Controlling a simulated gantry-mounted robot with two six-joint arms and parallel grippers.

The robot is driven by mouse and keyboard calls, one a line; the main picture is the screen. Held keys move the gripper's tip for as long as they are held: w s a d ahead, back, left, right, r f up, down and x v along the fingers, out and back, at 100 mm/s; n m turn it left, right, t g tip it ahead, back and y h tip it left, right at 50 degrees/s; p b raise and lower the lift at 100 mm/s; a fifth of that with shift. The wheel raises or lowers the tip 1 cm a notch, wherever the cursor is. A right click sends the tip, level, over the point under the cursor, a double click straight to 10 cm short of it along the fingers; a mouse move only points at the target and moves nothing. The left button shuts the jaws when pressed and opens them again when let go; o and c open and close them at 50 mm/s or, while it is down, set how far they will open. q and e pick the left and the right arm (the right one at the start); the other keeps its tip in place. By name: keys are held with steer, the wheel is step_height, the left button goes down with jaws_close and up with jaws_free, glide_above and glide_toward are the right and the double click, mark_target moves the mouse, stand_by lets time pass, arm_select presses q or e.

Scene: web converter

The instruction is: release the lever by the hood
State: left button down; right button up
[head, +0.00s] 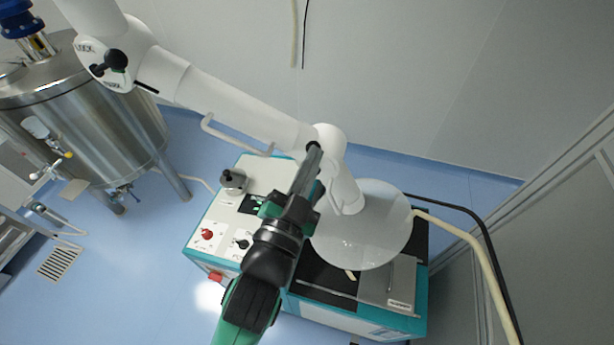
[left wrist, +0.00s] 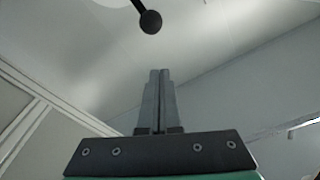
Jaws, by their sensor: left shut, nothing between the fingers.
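The white hood (head: 362,235) is a wide disc at the end of a jointed white arm, over the teal and white machine. My left gripper (head: 308,160) is shut and empty, its grey fingers pointing up at the arm joint just above the hood. In the left wrist view the shut fingers (left wrist: 157,100) point up toward a black ball knob (left wrist: 151,21) on a thin dark rod. The knob is beyond the tips, slightly left, with a visible gap. In the head view the fingers and joint overlap, so the lever there is hard to make out. My right gripper is not in view.
A higher arm joint (head: 110,50) carries a black-knobbed lever and lettering. A white bar handle (head: 236,135) sticks out from the arm. The machine (head: 208,237) has knobs on top. A steel tank (head: 95,125) stands left; a hose (head: 470,255) runs right. Blue floor is free at lower left.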

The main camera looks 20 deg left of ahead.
arm_select(q)
steer(key=shift+s+f, duration=0.15)
steer(key=shift+s, duration=1.7)
steer(key=s+a+r+n+t+y+p, duration=0.1)
steer(key=a+r+n+t+y+p, duration=0.2)
steer(key=r, duration=1)
steer(key=a+r+n+t+p, duration=0.1)
steer(key=a+r+p, duration=0.3)
steer(key=r, duration=0.8)
steer(key=s+r+t+h, duration=0.4)
steer(key=s+r, duration=0.3)
steer(key=r, duration=0.5)
steer(key=shift+d+n+h, duration=0.3)
steer(key=shift+d+h, duration=0.1)
steer(key=shift+h, duration=0.3)
steer(key=shift+r, duration=0.1)
